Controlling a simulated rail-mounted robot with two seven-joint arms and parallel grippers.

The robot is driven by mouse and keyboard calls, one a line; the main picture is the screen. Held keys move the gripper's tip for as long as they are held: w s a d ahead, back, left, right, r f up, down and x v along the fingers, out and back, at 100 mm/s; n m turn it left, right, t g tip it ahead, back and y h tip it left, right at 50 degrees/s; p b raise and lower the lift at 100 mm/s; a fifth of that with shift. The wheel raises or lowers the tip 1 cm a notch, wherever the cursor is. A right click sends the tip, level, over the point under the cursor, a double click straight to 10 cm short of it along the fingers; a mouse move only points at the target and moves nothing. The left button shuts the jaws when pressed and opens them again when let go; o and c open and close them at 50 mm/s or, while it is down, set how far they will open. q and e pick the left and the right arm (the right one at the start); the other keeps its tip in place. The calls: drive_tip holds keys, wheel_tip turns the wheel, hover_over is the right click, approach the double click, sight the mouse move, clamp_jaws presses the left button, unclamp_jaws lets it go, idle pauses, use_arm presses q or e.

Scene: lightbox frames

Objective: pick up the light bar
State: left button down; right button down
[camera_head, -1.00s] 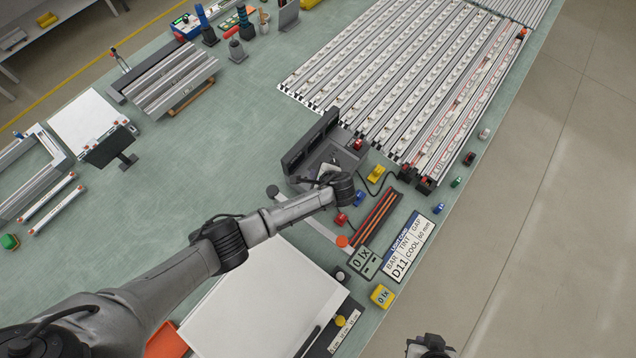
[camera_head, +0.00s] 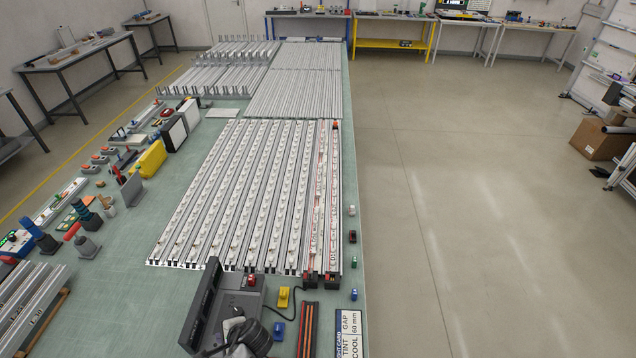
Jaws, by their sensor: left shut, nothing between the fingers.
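Several long white light bars (camera_head: 232,195) with rows of round lamps lie side by side on the green table. The two at the right, one of them here (camera_head: 334,200), have red markings and dark end blocks. Which bar is meant cannot be told. My left gripper (camera_head: 238,334) is at the bottom edge, over the dark grey tray (camera_head: 206,305), just in front of the bars' near ends. It is shut and holds no bar; its fingertips are hard to make out. My right gripper is out of view.
A card (camera_head: 348,335) reading TINT COOL, GAP 60 mm lies near the right table edge. Small coloured pieces, including a yellow one (camera_head: 284,297), lie near the bars' near ends. A yellow block (camera_head: 149,158) stands left. More plain bars (camera_head: 295,95) lie beyond.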

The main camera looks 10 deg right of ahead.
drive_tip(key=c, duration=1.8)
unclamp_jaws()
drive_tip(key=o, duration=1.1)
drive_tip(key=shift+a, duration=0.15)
